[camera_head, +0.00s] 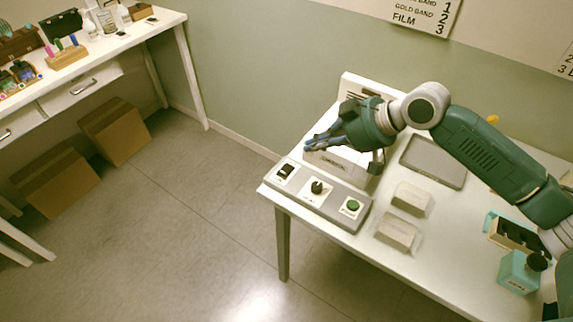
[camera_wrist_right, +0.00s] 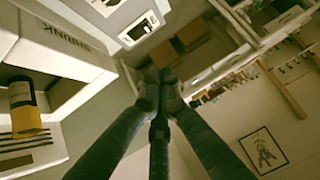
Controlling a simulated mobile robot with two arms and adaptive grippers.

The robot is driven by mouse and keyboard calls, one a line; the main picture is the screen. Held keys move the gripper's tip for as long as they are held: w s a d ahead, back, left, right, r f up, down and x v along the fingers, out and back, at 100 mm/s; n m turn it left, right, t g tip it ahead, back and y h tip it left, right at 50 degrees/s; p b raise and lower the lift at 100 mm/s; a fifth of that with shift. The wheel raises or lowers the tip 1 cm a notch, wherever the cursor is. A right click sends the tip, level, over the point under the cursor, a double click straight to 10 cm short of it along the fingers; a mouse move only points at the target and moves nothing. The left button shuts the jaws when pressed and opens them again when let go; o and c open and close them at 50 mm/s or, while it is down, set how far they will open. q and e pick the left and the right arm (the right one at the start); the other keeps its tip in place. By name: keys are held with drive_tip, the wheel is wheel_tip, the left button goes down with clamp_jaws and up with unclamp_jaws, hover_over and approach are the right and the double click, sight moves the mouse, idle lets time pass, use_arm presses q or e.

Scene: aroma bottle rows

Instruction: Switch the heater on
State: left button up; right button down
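The control panel (camera_head: 333,202) lies along the left front edge of the right-hand table. It carries a black rocker switch (camera_head: 285,171), a black round knob (camera_head: 317,187) and a green button (camera_head: 352,206). Which of them belongs to the heater cannot be told. Part of the panel, with a dark switch (camera_wrist_right: 138,30), shows in the wrist view. My right gripper (camera_head: 309,145) is above and behind the panel's left end, apart from the controls, in front of the white machine (camera_head: 345,165). Its fingertips are together in the wrist view (camera_wrist_right: 160,88), with nothing seen between them. My left gripper is out of view.
A grey tray (camera_head: 434,162) and two pale blocks (camera_head: 411,198) (camera_head: 397,232) lie right of the panel. A yellow-and-black cylinder (camera_wrist_right: 26,105) is inside the machine. Cardboard boxes (camera_head: 115,130) sit under the far-left table. The floor between is clear.

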drive_tip(key=p, duration=0.3)
hover_over(286, 174)
drive_tip(key=f, duration=0.6)
drive_tip(key=shift+w+d+f, duration=0.15)
drive_tip(key=shift+w+f, duration=0.05)
drive_tip(key=shift+f, duration=0.2)
wheel_tip(286, 174, down, 3)
drive_tip(key=shift+s+r+p, duration=0.15)
drive_tip(key=shift+p, duration=0.45)
drive_tip(key=shift+s+f, duration=0.1)
drive_tip(key=shift+f, duration=0.65)
drive_tip(key=shift+f, duration=0.1)
